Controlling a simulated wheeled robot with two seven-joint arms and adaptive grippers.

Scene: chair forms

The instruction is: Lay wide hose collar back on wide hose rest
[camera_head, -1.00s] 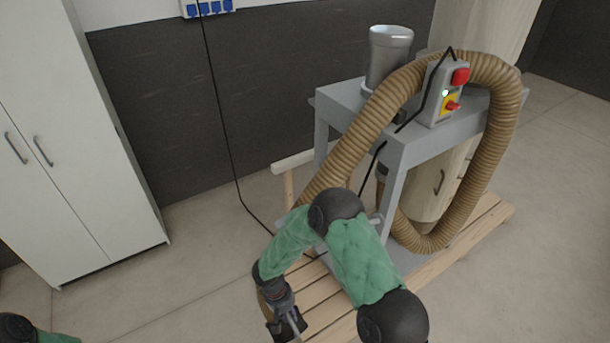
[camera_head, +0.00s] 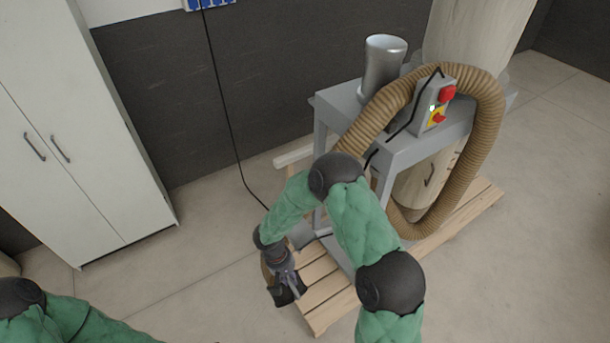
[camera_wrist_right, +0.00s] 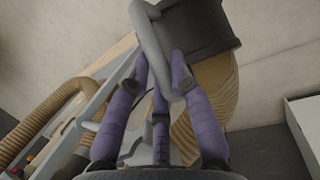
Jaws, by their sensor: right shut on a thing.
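The wide hose collar (camera_wrist_right: 198,28) is a dark cylinder at the end of a ribbed tan hose, with a grey loop handle (camera_wrist_right: 150,42). My right gripper (camera_wrist_right: 160,72) has its purple fingers shut on this handle. In the head view, my right gripper (camera_head: 287,280) holds the dark collar (camera_head: 287,297) above the near left end of the pallet. My right arm hides part of the hose (camera_head: 375,115). A pale bar (camera_head: 293,156) left of the grey machine may be the wide hose rest; its lower part is mostly hidden. My left gripper is out of view.
The grey machine stand (camera_head: 405,150) carries a metal cylinder (camera_head: 383,65) and a switch box (camera_head: 437,105). It stands on a slatted wooden pallet (camera_head: 325,300). A white cabinet (camera_head: 95,190) stands at the left. Floor between cabinet and pallet is clear, with a black cable (camera_head: 225,130) hanging down.

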